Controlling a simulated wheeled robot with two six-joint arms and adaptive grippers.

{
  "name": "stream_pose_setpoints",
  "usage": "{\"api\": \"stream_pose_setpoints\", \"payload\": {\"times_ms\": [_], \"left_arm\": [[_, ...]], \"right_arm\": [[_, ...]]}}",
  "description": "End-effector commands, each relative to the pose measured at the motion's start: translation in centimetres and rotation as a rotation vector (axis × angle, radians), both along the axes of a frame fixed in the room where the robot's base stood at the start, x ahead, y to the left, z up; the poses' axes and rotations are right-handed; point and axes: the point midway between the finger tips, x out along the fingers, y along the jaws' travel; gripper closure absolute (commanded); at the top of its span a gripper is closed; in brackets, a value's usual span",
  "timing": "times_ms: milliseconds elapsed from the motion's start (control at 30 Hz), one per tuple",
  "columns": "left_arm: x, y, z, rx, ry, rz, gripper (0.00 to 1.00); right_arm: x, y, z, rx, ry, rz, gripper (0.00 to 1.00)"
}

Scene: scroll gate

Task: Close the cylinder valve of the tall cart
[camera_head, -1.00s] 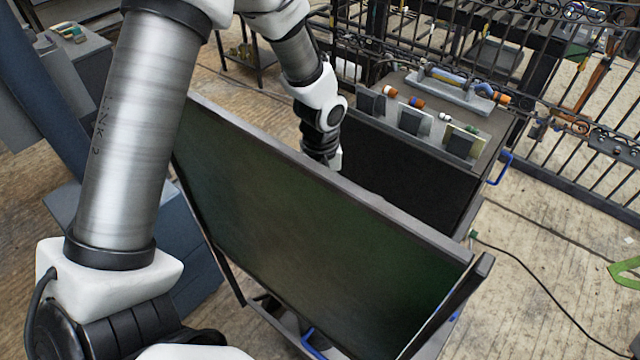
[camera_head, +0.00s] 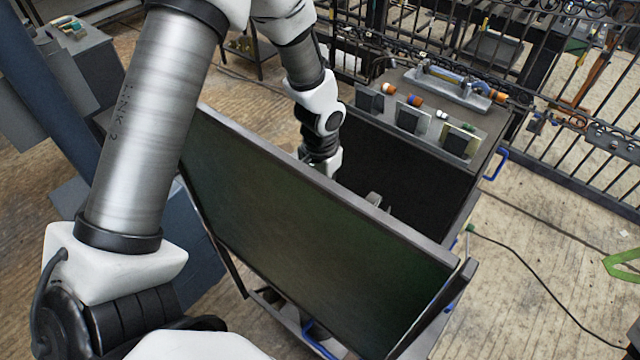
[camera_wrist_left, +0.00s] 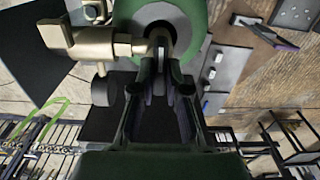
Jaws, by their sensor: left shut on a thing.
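In the left wrist view, the green gas cylinder (camera_wrist_left: 198,14) is at the top, with a brass valve body (camera_wrist_left: 92,45) reaching left from it. My left gripper (camera_wrist_left: 162,70) is shut on the valve's grey end part (camera_wrist_left: 160,38), at the valve beside the green cylinder. The fingers cover part of it, so its turn position cannot be told. In the head view, a tall dark framed panel (camera_head: 310,235), seemingly the tall cart's, hides the cylinder and valve. The wrist of an arm of mine goes down behind this panel, and its fingers are hidden. My right gripper does not show.
Behind the panel stands a dark cabinet (camera_head: 415,185) with small plates and fittings on top. A metal fence (camera_head: 570,140) runs at the right. A black cable (camera_head: 530,275) lies on the open floor at right. A grey bench (camera_head: 75,75) is at far left.

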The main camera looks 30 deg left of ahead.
Motion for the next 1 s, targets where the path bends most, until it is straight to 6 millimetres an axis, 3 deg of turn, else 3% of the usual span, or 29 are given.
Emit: {"api": "stream_pose_setpoints", "payload": {"times_ms": [600, 633, 700, 1000], "left_arm": [[-0.25, -0.01, -0.19, 0.000, 0.007, -0.051, 1.00], [-0.25, -0.01, -0.19, 0.000, 0.007, -0.051, 0.79], [-0.22, -0.01, -0.17, 0.000, 0.006, -0.050, 0.61], [-0.05, 0.00, 0.10, 0.000, 0.001, -0.049, 0.61]], "right_arm": [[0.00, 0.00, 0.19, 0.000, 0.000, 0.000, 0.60], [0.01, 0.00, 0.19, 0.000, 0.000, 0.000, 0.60], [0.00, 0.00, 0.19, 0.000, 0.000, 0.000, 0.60], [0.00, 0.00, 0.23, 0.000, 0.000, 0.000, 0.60]]}}
